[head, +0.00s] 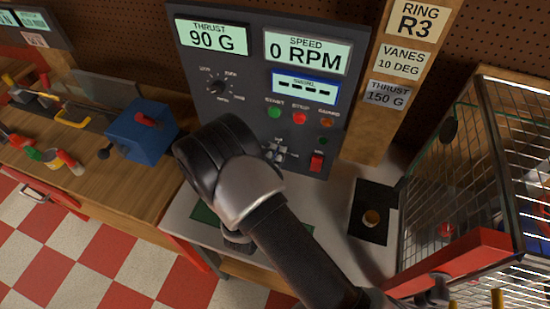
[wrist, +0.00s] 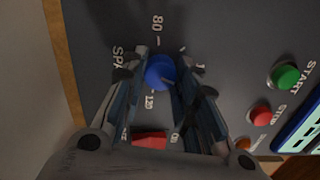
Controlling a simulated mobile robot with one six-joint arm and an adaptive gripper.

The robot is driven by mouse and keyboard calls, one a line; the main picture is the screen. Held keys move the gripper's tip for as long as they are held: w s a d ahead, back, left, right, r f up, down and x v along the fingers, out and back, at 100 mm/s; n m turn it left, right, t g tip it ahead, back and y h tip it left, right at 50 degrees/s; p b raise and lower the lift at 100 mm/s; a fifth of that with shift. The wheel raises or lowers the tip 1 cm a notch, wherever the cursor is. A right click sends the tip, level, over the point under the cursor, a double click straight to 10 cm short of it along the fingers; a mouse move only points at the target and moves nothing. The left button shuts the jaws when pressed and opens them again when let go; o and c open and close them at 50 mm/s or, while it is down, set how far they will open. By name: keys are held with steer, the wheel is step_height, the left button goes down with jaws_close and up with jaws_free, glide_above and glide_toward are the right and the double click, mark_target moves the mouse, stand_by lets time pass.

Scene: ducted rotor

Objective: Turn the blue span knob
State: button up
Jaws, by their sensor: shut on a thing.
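The blue span knob (wrist: 160,72) shows in the wrist view on the dark panel, beside the letters SPA and the marks 80 and 120. My gripper (wrist: 162,76) is shut on it, one finger on each side. The thrust display (head: 211,37) reads 90 G and the speed display (head: 306,52) reads 0 RPM.
The green start button (wrist: 286,76) and red stop button (wrist: 260,115) sit right of my fingers in the wrist view. A red switch (wrist: 150,140) is close below the knob. A wire cage (head: 455,150) stands at the right; a blue box (head: 142,130) sits on the left bench.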

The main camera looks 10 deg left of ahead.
steer(key=m+b, duration=0.3)
steer(key=m, duration=0.8)
steer(key=shift+f+b, duration=0.1)
steer(key=shift+b, duration=0.2)
stand_by(0.3)
steer(key=o, duration=1.1)
steer(key=shift+c, duration=0.2)
steer(key=s+a, duration=0.1)
steer(key=s, duration=1.1)
steer(key=shift+a, duration=0.35)
